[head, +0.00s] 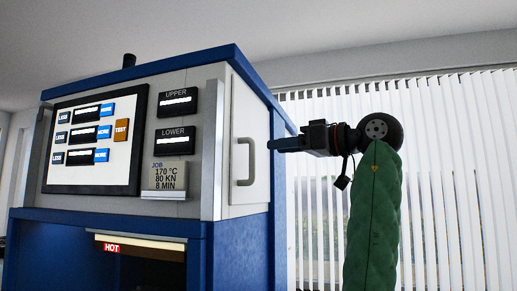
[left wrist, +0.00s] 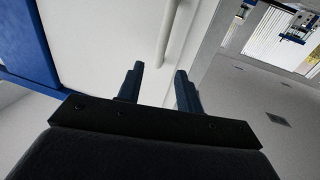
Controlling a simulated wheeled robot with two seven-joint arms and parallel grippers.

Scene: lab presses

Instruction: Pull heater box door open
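The heater box (head: 240,250) is a blue and white cabinet. On its white side panel, the heater box door (head: 224,200), is a grey C-shaped handle (head: 252,162). My left gripper (head: 273,144) is level with the upper part of the handle, to its right in the head view, and appears apart from it. In the left wrist view its two dark fingers (left wrist: 159,80) are spread with nothing between them. The pale handle bar (left wrist: 178,32) lies beyond the fingertips, roughly in line with the gap. The door looks shut. My right gripper is not in view.
The front carries a control screen (head: 95,139), UPPER and LOWER displays and a job card (head: 170,176). Below is an opening with a HOT label (head: 112,248). Window blinds (head: 440,180) hang behind my arm.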

